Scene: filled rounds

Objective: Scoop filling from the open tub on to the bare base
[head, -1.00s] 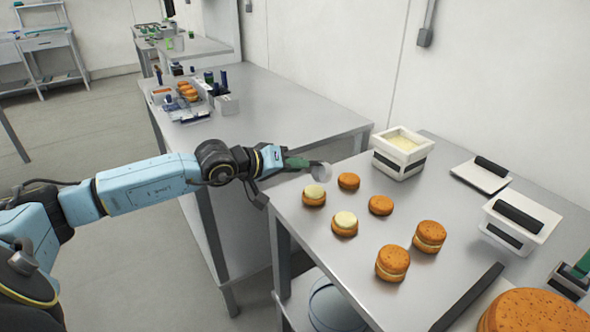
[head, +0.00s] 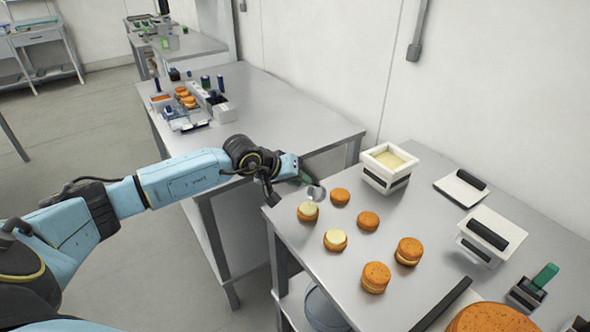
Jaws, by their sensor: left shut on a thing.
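My left gripper (head: 292,172) is shut on the green handle of a scoop (head: 316,193). The scoop's metal bowl is over the table's left edge, just above the back-left round (head: 308,211), which has pale filling on top. Whether the bowl touches that filling, or holds any, I cannot tell. A second round with pale filling (head: 335,240) sits in front. Two bare orange rounds (head: 340,196) (head: 368,220) lie to their right. The open white tub (head: 388,170) of pale filling stands behind them. My right gripper is out of view.
Two closed sandwiches (head: 409,251) (head: 375,278) stand nearer. A lid with a black handle (head: 461,188) lies by the back wall. A lidded tub (head: 489,235) and a green-handled tool in a holder (head: 538,283) are at right. A large orange round (head: 492,320) fills the bottom corner.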

